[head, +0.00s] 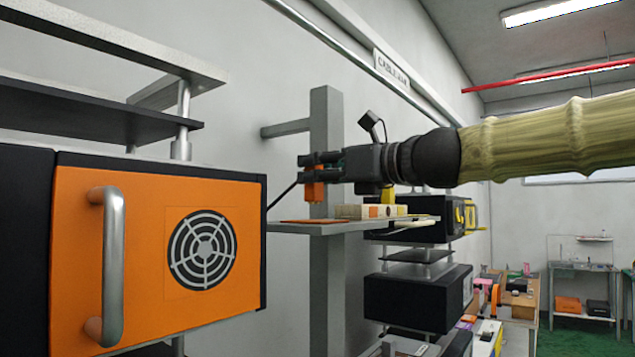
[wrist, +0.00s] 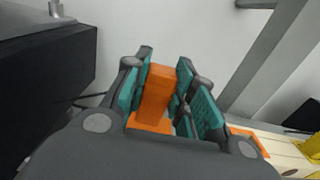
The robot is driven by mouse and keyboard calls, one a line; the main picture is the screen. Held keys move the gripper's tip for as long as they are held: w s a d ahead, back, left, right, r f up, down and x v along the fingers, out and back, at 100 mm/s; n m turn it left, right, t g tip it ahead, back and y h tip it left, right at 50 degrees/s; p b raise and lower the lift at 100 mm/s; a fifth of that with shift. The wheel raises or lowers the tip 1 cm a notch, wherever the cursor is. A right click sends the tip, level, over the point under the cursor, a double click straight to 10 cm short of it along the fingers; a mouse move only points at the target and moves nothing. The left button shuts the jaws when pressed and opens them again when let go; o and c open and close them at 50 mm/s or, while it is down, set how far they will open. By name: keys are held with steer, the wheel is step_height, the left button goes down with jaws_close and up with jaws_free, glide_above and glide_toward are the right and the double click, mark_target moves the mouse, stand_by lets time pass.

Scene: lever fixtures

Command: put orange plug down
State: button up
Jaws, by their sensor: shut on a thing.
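My gripper (head: 318,168) is level and shut on the orange plug (head: 314,190). The plug hangs below the fingers, with a small gap between it and the grey shelf (head: 350,228) in the head view. A flat orange patch (head: 300,221) lies on the shelf's left end, roughly under the plug. In the wrist view the plug (wrist: 156,92) stands between the teal finger pads (wrist: 158,90). A dark cable (head: 283,195) runs down and left from the plug's area.
A pale wooden block (head: 370,211) with orange and yellow parts sits on the shelf, right of the patch. A grey post (head: 325,290) stands at the shelf. An orange-fronted cabinet (head: 150,250) with a handle is close on the left. Black boxes (head: 418,298) are stacked beyond the post.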

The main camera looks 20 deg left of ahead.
mark_target(321, 186)
steer(key=shift+w+d+f, duration=0.1)
steer(key=shift+w+f, duration=0.05)
steer(key=shift+f, duration=0.55)
steer(key=shift+w+f, duration=0.1)
steer(key=shift+f, duration=0.6)
steer(key=shift+s, duration=0.2)
steer(key=o, duration=1)
steer(key=shift+w+f, duration=0.1)
steer(key=shift+w, duration=0.05)
steer(key=b+v, duration=0.2)
steer(key=v, duration=1)
